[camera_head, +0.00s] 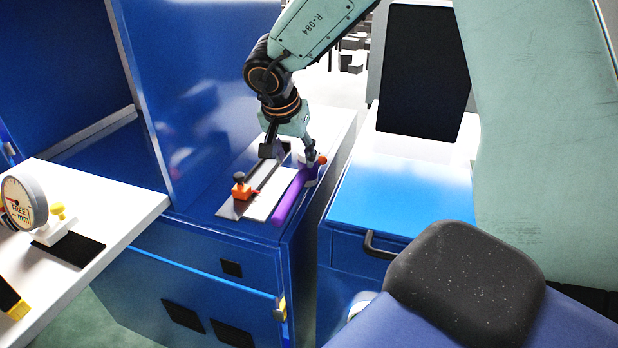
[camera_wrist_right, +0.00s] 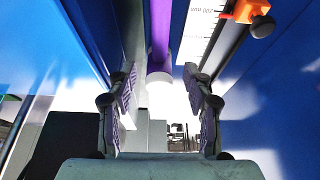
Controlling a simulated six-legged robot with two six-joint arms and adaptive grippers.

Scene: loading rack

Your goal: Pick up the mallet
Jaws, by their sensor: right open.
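The mallet has a purple handle (camera_head: 289,198) that lies along the right edge of the blue cabinet's top in the head view. My right gripper (camera_head: 290,152) is open over the far part of this top, pointing down near the far end of the mallet. In the right wrist view the purple handle (camera_wrist_right: 160,30) runs down from the top edge to a pale round part (camera_wrist_right: 160,76). This part appears between the open fingers, with gaps on both sides. I cannot tell how high the fingers are above it. My left gripper is out of view.
A steel ruler with an orange slider (camera_head: 242,191) lies left of the mallet; it also shows in the right wrist view (camera_wrist_right: 250,10). A tall blue panel (camera_head: 205,90) stands to the left. A white table with a dial gauge (camera_head: 22,203) is at the left. A blue-topped cabinet (camera_head: 385,195) stands right.

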